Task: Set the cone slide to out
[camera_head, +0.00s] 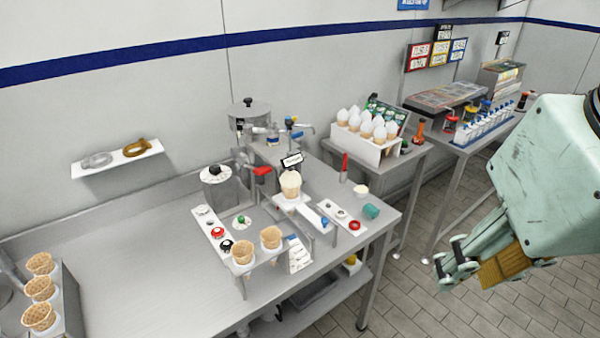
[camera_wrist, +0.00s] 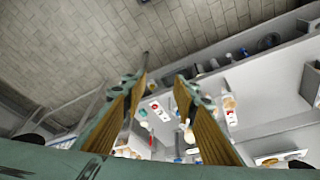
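The cone slide (camera_head: 310,212) appears to be the sloping white and blue piece on the metal table, running toward the table's front right. A filled cone (camera_head: 290,185) stands at its upper end, beside a small label. I cannot tell from its look whether the slide is in or out. My gripper (camera_head: 450,272) hangs at the right of the head view, over the floor and well apart from the slide. In the wrist view my two wood-coloured fingers (camera_wrist: 163,72) are apart with nothing held between them. The slide is too small to make out surely there.
Two empty cones (camera_head: 256,248) sit in a holder at the table's front. A white strip with coloured knobs (camera_head: 217,232) lies left of the slide. A red-handled tool (camera_head: 344,168) stands behind it. A rack of white-topped cones (camera_head: 367,128) stands behind. Floor at front right is clear.

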